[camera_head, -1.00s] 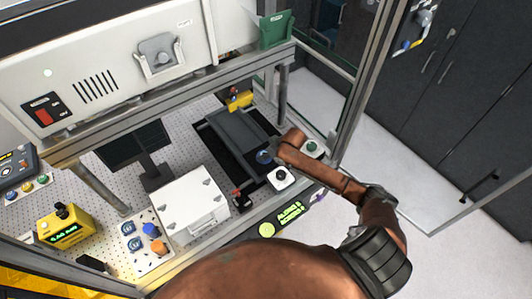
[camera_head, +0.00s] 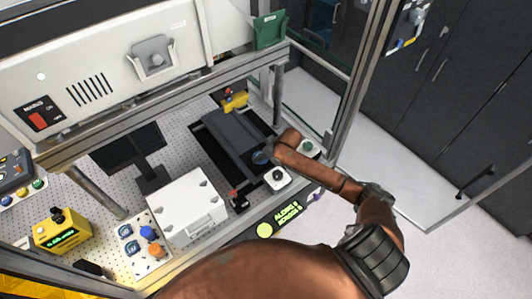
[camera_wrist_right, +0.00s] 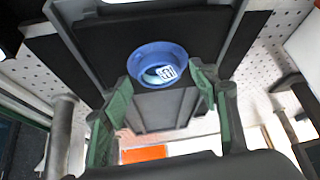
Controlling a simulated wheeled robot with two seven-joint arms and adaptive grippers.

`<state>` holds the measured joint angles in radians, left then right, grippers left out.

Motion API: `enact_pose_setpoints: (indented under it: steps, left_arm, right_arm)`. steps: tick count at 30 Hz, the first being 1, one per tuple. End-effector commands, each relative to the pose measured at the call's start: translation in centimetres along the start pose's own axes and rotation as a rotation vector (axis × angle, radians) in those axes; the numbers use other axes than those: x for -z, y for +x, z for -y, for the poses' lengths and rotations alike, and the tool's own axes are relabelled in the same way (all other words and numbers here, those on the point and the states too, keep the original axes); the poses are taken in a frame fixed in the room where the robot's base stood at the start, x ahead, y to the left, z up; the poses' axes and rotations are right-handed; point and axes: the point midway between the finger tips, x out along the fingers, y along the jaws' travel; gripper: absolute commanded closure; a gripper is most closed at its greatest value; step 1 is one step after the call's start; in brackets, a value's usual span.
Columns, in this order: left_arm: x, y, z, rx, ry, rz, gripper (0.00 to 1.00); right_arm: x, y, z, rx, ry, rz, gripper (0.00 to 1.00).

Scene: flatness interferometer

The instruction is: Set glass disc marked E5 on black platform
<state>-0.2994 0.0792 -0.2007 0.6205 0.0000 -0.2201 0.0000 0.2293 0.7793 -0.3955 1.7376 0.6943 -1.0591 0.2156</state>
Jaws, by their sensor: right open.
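A round blue-rimmed glass disc (camera_wrist_right: 160,52) with a small white marking lies on the dark platform (camera_wrist_right: 163,108) in the right wrist view; I cannot read the marking. In the head view the disc (camera_head: 261,157) shows at the near end of the dark platform (camera_head: 232,132), beside my right arm's end. My right gripper (camera_wrist_right: 163,76) has green fingers, spread apart on either side of the disc's near part, with visible gaps. In the head view my right arm hides its fingers. My left gripper is not in view.
A white box (camera_head: 188,205) stands left of the platform. A white button box (camera_head: 277,178) and a green-button box (camera_head: 307,148) sit close to my right arm. A frame post (camera_head: 350,95) rises at the right. A yellow device (camera_head: 62,231) stands far left.

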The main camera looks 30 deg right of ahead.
Motion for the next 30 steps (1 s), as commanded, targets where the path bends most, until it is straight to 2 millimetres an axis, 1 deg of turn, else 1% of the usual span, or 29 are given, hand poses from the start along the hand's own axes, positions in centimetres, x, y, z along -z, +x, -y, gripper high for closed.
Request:
enact_pose_setpoints:
  steps: [5, 12, 16, 18, 22, 30]
  left_arm:
    - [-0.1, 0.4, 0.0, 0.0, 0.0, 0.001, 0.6]
    - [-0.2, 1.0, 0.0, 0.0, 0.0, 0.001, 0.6]
    - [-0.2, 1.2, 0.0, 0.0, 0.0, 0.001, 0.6]
    - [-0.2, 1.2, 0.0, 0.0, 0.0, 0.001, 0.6]
    - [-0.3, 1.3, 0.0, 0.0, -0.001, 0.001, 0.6]
    - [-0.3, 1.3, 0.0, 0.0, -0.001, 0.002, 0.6]
  right_arm:
    - [-0.1, -2.8, -0.1, -0.002, -0.004, 0.0, 0.45]
    - [-0.1, -7.9, -0.1, -0.002, -0.002, 0.0, 0.45]
    - [-0.1, -10.0, -0.1, -0.002, -0.001, 0.0, 0.45]
    - [-0.1, -10.8, -0.1, -0.001, 0.0, 0.0, 0.45]
    - [-0.1, -11.6, 0.0, 0.0, 0.0, 0.001, 0.45]
    - [0.0, -11.8, 0.0, 0.0, 0.0, 0.001, 0.45]
